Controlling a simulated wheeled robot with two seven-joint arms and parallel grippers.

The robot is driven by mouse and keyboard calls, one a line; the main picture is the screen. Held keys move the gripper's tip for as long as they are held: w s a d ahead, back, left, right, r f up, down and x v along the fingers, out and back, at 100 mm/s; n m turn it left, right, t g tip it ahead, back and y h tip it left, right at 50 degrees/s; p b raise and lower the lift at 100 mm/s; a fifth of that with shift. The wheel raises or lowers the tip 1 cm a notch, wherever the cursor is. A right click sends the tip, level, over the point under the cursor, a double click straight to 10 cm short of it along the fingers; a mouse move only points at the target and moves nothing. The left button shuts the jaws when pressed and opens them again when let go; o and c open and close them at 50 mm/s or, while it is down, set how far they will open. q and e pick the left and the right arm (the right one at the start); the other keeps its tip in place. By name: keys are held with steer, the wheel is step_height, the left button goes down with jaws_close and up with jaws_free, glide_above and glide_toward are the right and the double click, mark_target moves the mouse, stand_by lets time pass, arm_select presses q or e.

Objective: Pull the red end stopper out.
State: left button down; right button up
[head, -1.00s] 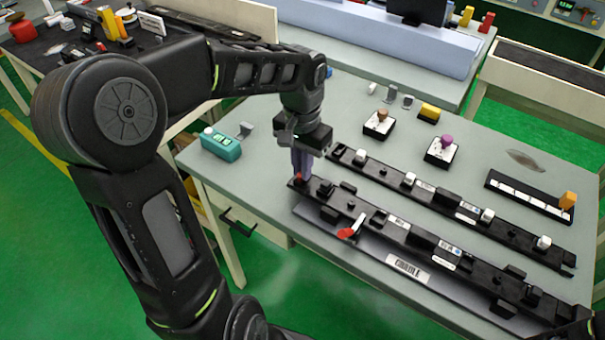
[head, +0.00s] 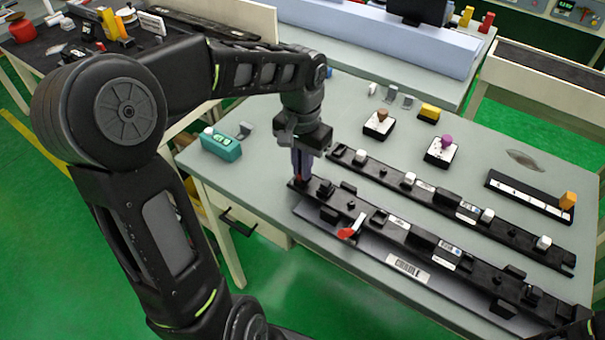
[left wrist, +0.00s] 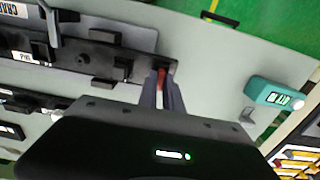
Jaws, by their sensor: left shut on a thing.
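The red end stopper (left wrist: 161,77) sits at the end of the front black rail, and in the left wrist view it shows between my two fingers. In the head view the fingers mostly hide it. My left gripper (head: 302,176) points down over the left end of this rail (head: 395,228) and is shut on the stopper. The stopper still appears to be at the rail's end; whether it has lifted at all I cannot tell.
A teal device (head: 221,146) sits left of my gripper. Two knobbed boxes (head: 379,127) (head: 441,152) stand farther back.

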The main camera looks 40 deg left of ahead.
arm_select(q)
steer(key=shift+r+p, duration=0.35)
steer(key=shift+r, duration=0.05)
stand_by(0.4)
steer(key=shift+r+p, duration=2.25)
steer(key=shift+r, duration=0.7)
steer(key=shift+f, duration=0.15)
